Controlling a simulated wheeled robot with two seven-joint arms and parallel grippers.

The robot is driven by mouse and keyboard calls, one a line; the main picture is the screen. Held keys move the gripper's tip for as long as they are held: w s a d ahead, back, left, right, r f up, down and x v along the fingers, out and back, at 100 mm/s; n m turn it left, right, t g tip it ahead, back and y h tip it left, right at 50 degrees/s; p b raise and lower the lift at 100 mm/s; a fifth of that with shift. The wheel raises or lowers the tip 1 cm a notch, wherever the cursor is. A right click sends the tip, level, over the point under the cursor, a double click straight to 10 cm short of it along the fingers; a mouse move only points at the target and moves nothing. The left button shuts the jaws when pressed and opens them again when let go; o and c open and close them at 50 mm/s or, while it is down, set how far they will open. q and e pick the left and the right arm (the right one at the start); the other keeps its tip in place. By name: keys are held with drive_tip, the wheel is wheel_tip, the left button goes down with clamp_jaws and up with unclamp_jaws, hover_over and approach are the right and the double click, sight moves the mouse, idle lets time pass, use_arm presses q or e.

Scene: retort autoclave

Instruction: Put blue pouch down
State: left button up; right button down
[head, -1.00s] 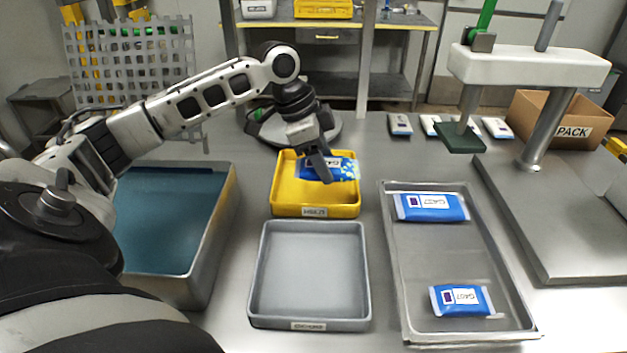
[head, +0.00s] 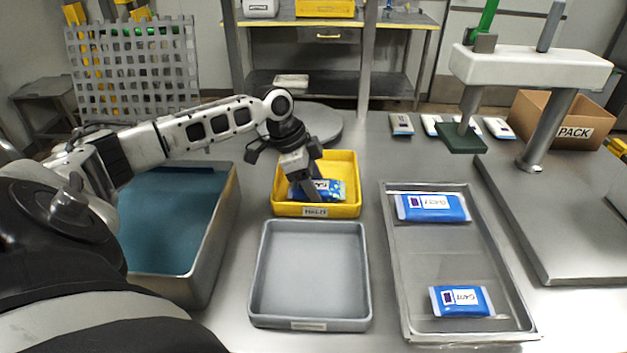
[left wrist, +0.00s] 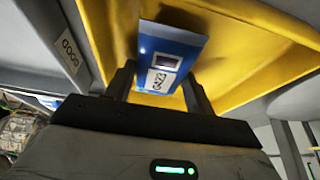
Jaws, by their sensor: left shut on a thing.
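My left gripper (head: 309,190) reaches into the yellow tray (head: 346,210) and is shut on a blue pouch (head: 331,188) with a white label. The pouch is inside the tray's walls, low near its floor; I cannot tell whether it touches the floor. In the left wrist view the blue pouch (left wrist: 170,50) sits between the two fingers, with the yellow tray (left wrist: 240,60) behind it. The gripper hides part of the pouch in the head view. My right gripper is not in view.
An empty grey tray (head: 310,322) stands in front of the yellow one. A metal tray (head: 415,270) at right holds two blue pouches (head: 432,207). A teal-lined basin (head: 228,215) is at left. Several pouches (head: 401,124) lie at the back, near a press (head: 530,70) and a PACK box (head: 565,120).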

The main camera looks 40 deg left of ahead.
sight(322, 185)
use_arm(q)
drive_tip(key=o, duration=1)
drive_tip(key=shift+f, duration=0.1)
drive_tip(key=v, duration=1.2)
drive_tip(key=shift+w+d, duration=0.1)
drive_tip(key=x, duration=1.2)
wheel_tip(322, 185, up, 3)
drive_tip(key=shift+r, duration=0.1)
drive_tip(key=shift+d+r, duration=0.15)
drive_tip(key=shift+r, duration=0.25)
